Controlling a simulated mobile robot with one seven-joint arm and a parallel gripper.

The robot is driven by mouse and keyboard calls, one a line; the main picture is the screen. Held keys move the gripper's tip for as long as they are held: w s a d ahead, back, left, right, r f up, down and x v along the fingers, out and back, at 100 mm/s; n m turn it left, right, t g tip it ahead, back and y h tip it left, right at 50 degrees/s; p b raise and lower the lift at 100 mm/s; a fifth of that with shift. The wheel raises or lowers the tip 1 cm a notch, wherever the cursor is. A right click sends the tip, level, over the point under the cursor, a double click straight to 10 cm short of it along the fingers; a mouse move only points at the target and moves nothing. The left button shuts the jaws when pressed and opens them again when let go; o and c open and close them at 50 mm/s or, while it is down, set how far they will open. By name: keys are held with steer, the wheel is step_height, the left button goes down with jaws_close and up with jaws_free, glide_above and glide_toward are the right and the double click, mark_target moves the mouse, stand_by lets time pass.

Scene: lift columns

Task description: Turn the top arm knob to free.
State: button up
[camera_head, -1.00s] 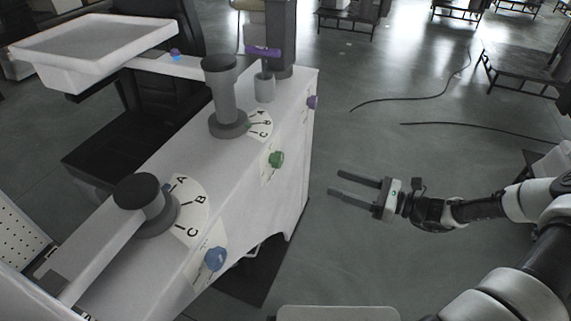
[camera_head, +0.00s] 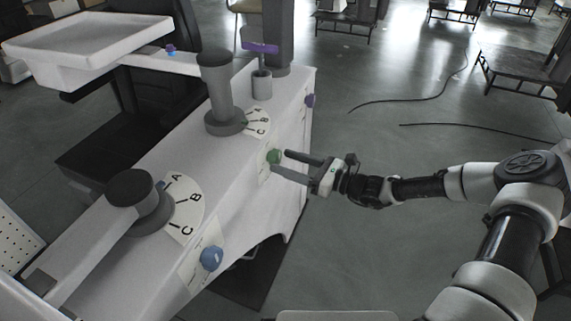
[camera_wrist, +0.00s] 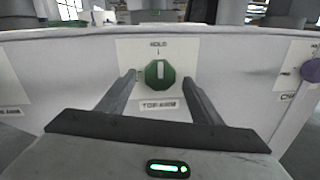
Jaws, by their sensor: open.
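The top arm knob is the green knob (camera_head: 273,157) on the side face of the white cabinet. In the wrist view the green knob (camera_wrist: 160,74) sits on a white plate marked "HOLD" above and "TOP-ARM" below. Its pale pointer line stands upright, toward HOLD. My gripper (camera_head: 280,164) is open at the cabinet's side, fingers pointing at the knob. In the wrist view the fingers of my gripper (camera_wrist: 158,88) lie left and right of the knob, with gaps visible on both sides. Whether the tips reach past its face I cannot tell.
A blue knob (camera_head: 211,258) is nearer on the same face. A purple knob (camera_head: 309,100) is farther along and shows at right in the wrist view (camera_wrist: 312,70). Grey columns with lettered dials stand on the cabinet (camera_head: 255,75). The floor (camera_head: 370,250) to the right is open.

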steer(key=shift+w+a, duration=0.15)
steer(key=shift+a, duration=0.3)
steer(key=shift+c, duration=0.4)
steer(key=c, duration=1)
